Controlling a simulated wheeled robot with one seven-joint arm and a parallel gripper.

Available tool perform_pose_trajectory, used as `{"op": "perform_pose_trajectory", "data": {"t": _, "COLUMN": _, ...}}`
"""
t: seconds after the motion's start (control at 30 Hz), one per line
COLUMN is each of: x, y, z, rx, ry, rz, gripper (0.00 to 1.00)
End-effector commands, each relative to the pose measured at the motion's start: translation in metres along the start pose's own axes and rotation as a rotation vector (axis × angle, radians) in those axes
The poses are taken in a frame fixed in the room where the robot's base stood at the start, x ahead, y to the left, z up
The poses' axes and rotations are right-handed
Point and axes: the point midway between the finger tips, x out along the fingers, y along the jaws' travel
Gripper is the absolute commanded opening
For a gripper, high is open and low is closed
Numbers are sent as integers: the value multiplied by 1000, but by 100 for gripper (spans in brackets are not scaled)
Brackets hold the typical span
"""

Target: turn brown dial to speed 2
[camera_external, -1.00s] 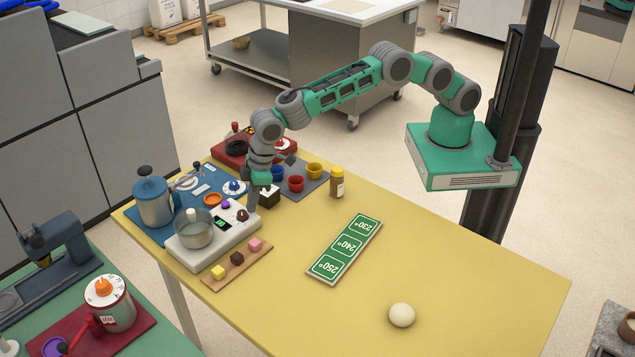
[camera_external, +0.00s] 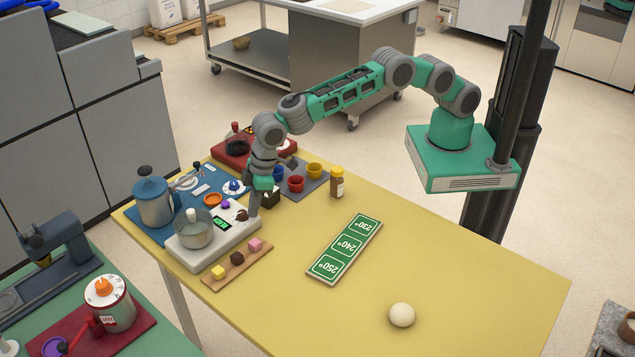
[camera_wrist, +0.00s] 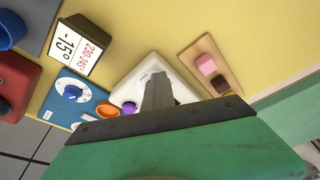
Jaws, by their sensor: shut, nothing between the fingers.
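The brown dial (camera_external: 241,215) is on top of the white machine (camera_external: 185,258), at its right end beside a small green-lit display (camera_external: 221,223). I cannot read the display or the dial's setting. My gripper (camera_external: 251,213) is shut and empty, pointing down right beside the dial. I cannot tell whether it touches the dial. In the wrist view my shut fingers (camera_wrist: 157,92) lie over the white machine (camera_wrist: 133,85), and the brown dial is hidden behind them or the gripper body.
A metal pot (camera_external: 196,232) sits on the machine's left part. A purple knob (camera_external: 225,204) is close by. A black block with a card (camera_wrist: 78,45) stands behind my gripper. A wooden board (camera_external: 235,268) with small cubes lies in front. The yellow table's right side is mostly clear.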

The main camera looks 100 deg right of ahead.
Motion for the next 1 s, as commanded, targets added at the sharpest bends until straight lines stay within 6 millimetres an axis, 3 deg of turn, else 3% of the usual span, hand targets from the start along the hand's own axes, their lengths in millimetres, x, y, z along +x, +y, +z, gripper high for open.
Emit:
{"op": "perform_pose_trajectory", "data": {"t": 0.33, "x": -4, "y": -2, "z": 6, "rx": 2, "ry": 5, "rz": 0, "gripper": 0}}
{"op": "perform_pose_trajectory", "data": {"t": 0.77, "x": -59, "y": -2, "z": -8, "rx": 1, "ry": 3, "rz": 0, "gripper": 0}}
{"op": "perform_pose_trajectory", "data": {"t": 1.0, "x": -60, "y": -2, "z": -8, "rx": 1, "ry": 1, "rz": 0, "gripper": 0}}
